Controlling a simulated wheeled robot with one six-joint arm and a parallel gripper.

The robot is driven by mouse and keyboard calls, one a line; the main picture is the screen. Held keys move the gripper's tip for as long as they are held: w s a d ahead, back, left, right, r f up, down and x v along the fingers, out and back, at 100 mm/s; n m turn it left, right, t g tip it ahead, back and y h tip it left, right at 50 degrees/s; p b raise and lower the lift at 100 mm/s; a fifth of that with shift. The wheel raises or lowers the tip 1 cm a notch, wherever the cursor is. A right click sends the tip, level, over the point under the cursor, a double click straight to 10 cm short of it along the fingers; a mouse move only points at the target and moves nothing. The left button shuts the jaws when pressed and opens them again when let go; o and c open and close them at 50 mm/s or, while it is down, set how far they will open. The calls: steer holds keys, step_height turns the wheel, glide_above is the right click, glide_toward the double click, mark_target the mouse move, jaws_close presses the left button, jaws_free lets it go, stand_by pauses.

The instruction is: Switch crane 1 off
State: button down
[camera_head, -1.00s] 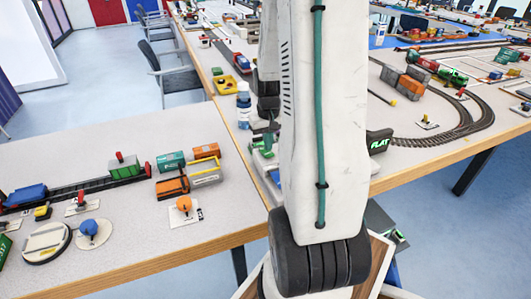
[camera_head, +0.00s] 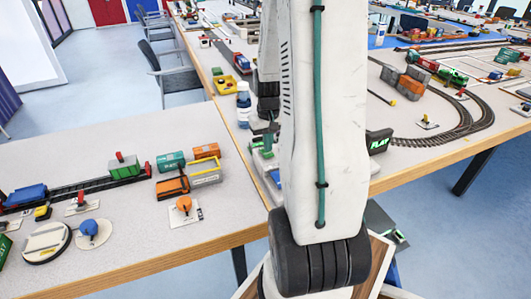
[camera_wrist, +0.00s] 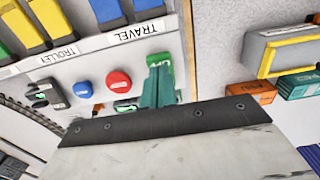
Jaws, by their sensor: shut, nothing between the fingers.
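In the wrist view a light control panel (camera_wrist: 60,78) has blue and yellow levers above the labels TROLLEY (camera_wrist: 58,54) and TRAVEL (camera_wrist: 133,33). Below them are a blue button (camera_wrist: 83,90), a red button (camera_wrist: 119,80) and a green piece with white lettering (camera_wrist: 159,60), which I cannot read. A dark switch with green marks (camera_wrist: 46,94) sits at the left. Another switch (camera_wrist: 126,103) shows partly beside my gripper. My gripper (camera_wrist: 158,87) has teal fingers, shut and empty, overlapping the green piece; contact is unclear. No crane 1 label is readable. In the head view my arm hides the fingertips.
In the wrist view a grey crate with a yellow rim (camera_wrist: 262,52) and orange and teal wagons stand right of the panel. In the head view a bottle (camera_head: 243,105) stands left of my arm, and model tracks (camera_head: 465,125) curve at the right.

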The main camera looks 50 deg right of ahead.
mark_target(268, 154)
steer(key=shift+f, duration=0.9)
stand_by(0.3)
steer(key=shift+r, duration=3.55)
steer(key=shift+s+a, duration=0.2)
steer(key=shift+s, duration=0.05)
steer(key=s+a+r+n, duration=0.2)
steer(key=s+a+r, duration=0.2)
steer(key=a, duration=0.6)
steer(key=s+a+r+n+t, duration=0.1)
steer(key=s+a+r, duration=0.3)
steer(key=a, duration=0.6)
steer(key=s+a+r+n, duration=0.3)
steer(key=s+a+r, duration=0.1)
steer(key=a+r, duration=0.4)
steer(key=shift+a, duration=1.1)
